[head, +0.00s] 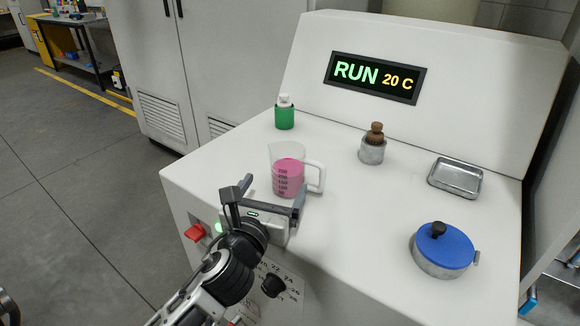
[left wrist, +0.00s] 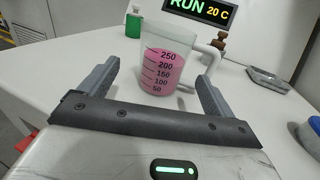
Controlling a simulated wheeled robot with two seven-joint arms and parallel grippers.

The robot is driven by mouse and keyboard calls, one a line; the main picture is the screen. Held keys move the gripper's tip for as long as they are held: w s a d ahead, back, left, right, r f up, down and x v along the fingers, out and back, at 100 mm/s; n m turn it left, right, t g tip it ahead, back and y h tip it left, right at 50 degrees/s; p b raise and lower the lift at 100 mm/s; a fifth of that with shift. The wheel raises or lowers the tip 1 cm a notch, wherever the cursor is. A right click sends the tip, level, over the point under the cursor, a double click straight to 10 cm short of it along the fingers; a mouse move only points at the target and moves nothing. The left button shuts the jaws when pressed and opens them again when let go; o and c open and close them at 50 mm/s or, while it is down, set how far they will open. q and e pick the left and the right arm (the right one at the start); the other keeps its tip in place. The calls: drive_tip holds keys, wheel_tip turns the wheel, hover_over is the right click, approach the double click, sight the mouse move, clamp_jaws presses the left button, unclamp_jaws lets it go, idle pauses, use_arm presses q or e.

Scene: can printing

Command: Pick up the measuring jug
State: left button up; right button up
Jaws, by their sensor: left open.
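The measuring jug (head: 287,172) is clear, with dark markings, pink contents and a pale handle on its right side. It stands upright on the white machine top. My left gripper (head: 273,194) is open just in front of the jug, on the near side. In the left wrist view the jug (left wrist: 166,62) stands beyond and between the two open fingers (left wrist: 154,85), with its handle above the right finger. I cannot tell whether a finger touches it. My right gripper is not in view.
A green bottle (head: 285,117) stands behind the jug. A red button (head: 195,232) is on the front.

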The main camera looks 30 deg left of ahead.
sight(279, 177)
use_arm(q)
drive_tip(key=w, duration=0.4)
drive_tip(key=shift+a, duration=0.35)
drive_tip(key=w, duration=0.5)
drive_tip(key=shift+w+a+f+p, duration=0.1)
drive_tip(key=shift+w+f+p, duration=0.05)
drive_tip(key=shift+p, duration=0.15)
drive_tip(key=c, duration=1.3)
drive_tip(key=shift+o, duration=0.2)
